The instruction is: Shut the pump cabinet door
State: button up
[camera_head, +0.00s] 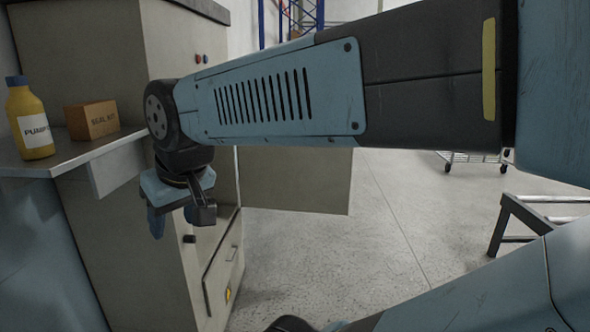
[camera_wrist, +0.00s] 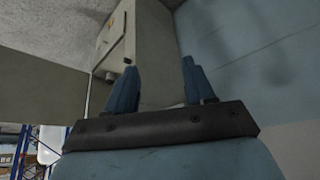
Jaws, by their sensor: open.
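The beige-grey pump cabinet (camera_head: 130,250) stands at the left in the head view. Its door (camera_head: 295,182) is swung wide open, sticking out to the right of the cabinet behind my arm; its upper part is hidden by the arm. In the wrist view the cabinet (camera_wrist: 155,50) is at upper middle, and a flat panel that looks like the door (camera_wrist: 40,85) fills the left. My gripper (camera_head: 178,215) points down at the cabinet's front, left of the door. In the wrist view its two blue fingers (camera_wrist: 160,72) are apart with nothing between them.
A metal stand (camera_head: 530,215) is at right; the floor between is clear.

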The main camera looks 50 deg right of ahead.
aim_at(297, 179)
jog(key=z, duration=0.05)
jog(key=k, duration=0.35)
jog(key=u, duration=0.9)
jog(key=i, duration=0.1)
jog(key=z, duration=3.2)
jog(key=i, duration=4.95)
jog(key=u, duration=0.05)
